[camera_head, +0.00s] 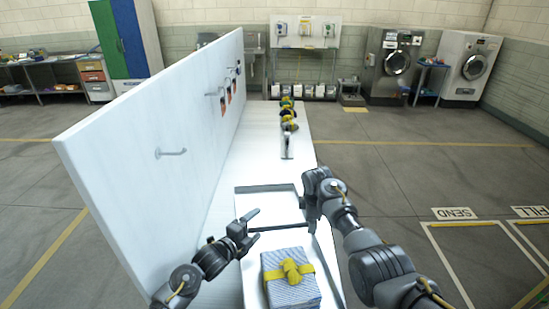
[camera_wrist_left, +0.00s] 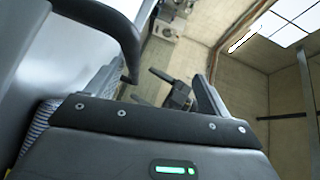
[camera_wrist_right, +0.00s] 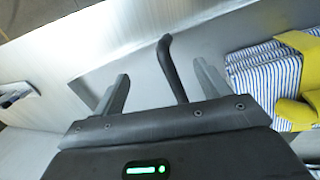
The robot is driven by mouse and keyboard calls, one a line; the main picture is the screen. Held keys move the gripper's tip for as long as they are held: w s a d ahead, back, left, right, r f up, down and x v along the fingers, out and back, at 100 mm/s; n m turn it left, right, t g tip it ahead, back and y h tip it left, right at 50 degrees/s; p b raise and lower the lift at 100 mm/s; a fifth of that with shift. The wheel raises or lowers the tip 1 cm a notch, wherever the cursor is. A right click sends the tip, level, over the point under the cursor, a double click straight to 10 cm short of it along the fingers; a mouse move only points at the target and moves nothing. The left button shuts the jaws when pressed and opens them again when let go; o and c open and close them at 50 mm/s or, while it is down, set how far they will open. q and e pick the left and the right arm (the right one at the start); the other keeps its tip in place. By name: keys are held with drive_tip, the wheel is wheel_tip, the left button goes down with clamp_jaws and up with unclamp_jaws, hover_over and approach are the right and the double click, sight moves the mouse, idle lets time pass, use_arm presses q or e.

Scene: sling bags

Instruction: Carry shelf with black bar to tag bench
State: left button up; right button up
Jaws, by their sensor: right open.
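A pale grey shelf with a raised rim (camera_head: 265,188) lies on the long white bench. A thin black bar (camera_head: 279,227) runs across it between my grippers. My left gripper (camera_head: 254,228) is open at the bar's left end. In the left wrist view the bent bar (camera_wrist_left: 128,45) shows near one of its spread fingers. My right gripper (camera_head: 311,217) is at the bar's right end, partly hidden by its own wrist. In the right wrist view the bar (camera_wrist_right: 172,70) stands between its open fingers. I cannot tell if either gripper touches the bar. No tag is readable.
A striped gift box with a yellow bow (camera_head: 290,278) sits on the shelf's near part. A tall white board (camera_head: 150,150) with hooks walls off the left. Several yellow and dark items (camera_head: 288,115) line the bench farther back. Floor right of the bench is open.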

use_arm(q)
drive_tip(key=shift+r, duration=0.15)
use_arm(e)
wheel_tip(320, 180, up, 10)
drive_tip(key=s, duration=0.2)
drive_tip(key=shift+r, duration=0.15)
